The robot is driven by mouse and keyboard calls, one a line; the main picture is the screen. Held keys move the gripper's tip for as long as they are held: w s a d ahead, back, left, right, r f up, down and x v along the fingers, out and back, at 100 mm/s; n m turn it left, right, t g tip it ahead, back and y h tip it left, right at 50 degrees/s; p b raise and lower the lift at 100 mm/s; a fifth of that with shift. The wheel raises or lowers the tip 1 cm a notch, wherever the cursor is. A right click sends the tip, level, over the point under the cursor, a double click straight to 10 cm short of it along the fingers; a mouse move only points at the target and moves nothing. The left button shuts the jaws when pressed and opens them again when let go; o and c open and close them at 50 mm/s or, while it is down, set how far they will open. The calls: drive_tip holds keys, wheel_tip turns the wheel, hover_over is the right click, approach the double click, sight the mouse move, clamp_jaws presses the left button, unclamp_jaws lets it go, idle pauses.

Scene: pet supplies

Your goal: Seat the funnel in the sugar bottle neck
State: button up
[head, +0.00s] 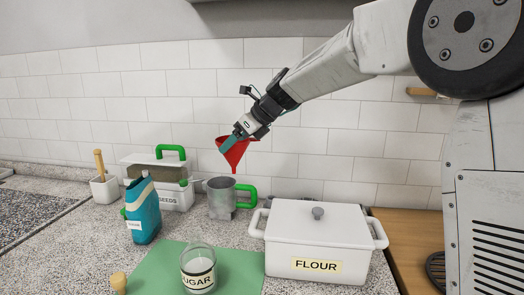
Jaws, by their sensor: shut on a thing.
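A red funnel (234,155) is held in the air by my gripper (232,144), its spout pointing down. My gripper is shut on the funnel near its rim. The funnel hangs above and behind the sugar bottle, apart from it, over the area of the grey metal mug. The sugar bottle (198,269) is clear glass with a label reading SUGAR. It stands upright on the green mat (160,269) at the front. Its neck shows at the top and looks empty of any funnel.
A white FLOUR box (318,250) with a lid knob stands right of the mat. A grey mug (222,198) with a green handle, a SEEDS container (175,196) and a teal bottle (143,210) stand behind. A wooden-handled thing (118,281) is at the mat's left edge.

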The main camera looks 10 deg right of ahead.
drive_tip(key=s+a+r+n+g+y, duration=0.1)
drive_tip(key=s+a+r+n+g, duration=0.2)
drive_tip(key=s+a, duration=0.65)
drive_tip(key=n+g, duration=0.1)
drive_tip(key=n, duration=0.2)
hover_over(200, 232)
drive_tip(key=shift+w+a+y, duration=0.15)
drive_tip(key=shift+w+y, duration=0.15)
drive_tip(key=shift+y, duration=0.1)
drive_tip(key=shift+f, duration=2.9)
drive_tip(key=shift+f, duration=2.1)
drive_tip(key=o, duration=1)
drive_tip(key=shift+c, duration=0.2)
